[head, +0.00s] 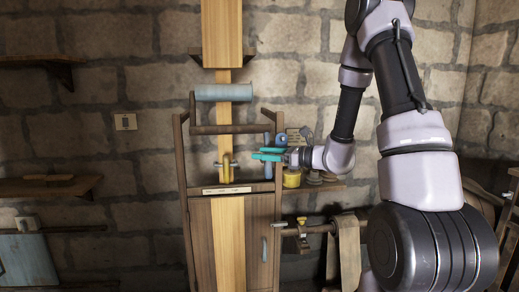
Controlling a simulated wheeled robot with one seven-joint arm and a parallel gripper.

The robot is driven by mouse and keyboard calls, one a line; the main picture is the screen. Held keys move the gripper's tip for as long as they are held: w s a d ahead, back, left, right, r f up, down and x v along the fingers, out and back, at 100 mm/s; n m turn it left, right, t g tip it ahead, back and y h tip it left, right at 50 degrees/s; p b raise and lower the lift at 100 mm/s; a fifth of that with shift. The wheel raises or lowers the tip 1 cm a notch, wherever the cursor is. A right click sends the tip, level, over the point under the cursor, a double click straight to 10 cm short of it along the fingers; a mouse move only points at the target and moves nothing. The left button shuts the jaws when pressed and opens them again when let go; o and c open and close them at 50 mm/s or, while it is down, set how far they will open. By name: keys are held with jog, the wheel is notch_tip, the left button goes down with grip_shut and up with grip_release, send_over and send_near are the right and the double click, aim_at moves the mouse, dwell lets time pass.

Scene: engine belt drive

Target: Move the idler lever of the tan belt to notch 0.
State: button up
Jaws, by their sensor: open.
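The wide tan belt (230,245) runs vertically down the front of a wooden cabinet and shows again above it, up to the ceiling side of the picture. A small yellow upright lever (226,172) with a metal cross pin stands in front of the belt, just above a pale label strip (227,190). Notch marks are too small to read. My gripper (262,154), with teal fingers, is open and points left, a little right of and above the yellow lever. Nothing shows between its fingers, and it looks apart from the lever.
The wooden cabinet frame (184,165) has posts on both sides and a crossbar. A blue-grey roller (224,92) spans the belt above. A blue upright part (268,168) stands close below my gripper. A yellow container (292,178) sits on the right shelf.

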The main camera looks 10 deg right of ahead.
jog(key=s+r+n+g, duration=0.1)
jog(key=s+a+r+n+g, duration=0.1)
jog(key=s, duration=0.1)
jog(key=s+a+r+n+g, duration=0.1)
jog(key=shift+s+a+n, duration=0.15)
jog(key=shift+s+n, duration=0.05)
jog(key=shift+n, duration=0.2)
